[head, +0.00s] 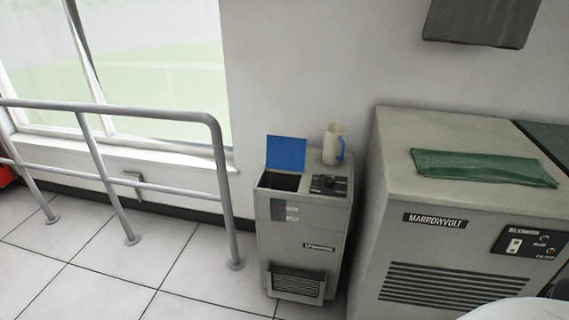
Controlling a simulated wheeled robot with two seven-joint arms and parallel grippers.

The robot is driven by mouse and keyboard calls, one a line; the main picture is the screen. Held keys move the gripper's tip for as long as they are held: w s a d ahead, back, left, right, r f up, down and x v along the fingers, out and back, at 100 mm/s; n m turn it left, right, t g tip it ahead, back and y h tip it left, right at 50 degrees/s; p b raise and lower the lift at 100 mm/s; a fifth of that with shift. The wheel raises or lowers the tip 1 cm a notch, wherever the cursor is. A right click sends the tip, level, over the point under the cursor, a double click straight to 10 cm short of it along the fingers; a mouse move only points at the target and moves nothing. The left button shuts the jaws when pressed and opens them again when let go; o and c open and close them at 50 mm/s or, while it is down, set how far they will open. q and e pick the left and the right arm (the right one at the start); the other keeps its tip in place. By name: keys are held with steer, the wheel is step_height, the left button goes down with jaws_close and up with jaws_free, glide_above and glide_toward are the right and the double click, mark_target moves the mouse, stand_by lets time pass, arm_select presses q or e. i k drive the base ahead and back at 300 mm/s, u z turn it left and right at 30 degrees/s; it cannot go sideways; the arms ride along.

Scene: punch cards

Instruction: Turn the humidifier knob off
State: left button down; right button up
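A narrow grey floor cabinet that looks like the humidifier (305,232) stands against the wall in the middle of the head view. A raised blue lid (286,154) stands over a dark opening at its top left. A black control panel (329,185) with what looks like a knob sits at its top right. The knob is too small for me to tell its setting. Neither of my grippers is in view.
A pale jug with a blue handle (332,146) stands on the cabinet behind the panel. A larger grey Marrowvolt machine (450,250) stands close on the right, with a folded green cloth (480,168) on top. A metal railing (222,190) stands left. Tiled floor in front looks clear.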

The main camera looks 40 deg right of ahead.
mark_target(329, 183)
steer(key=z, duration=0.3)
steer(key=i, duration=1.05)
steer(key=z, duration=0.65)
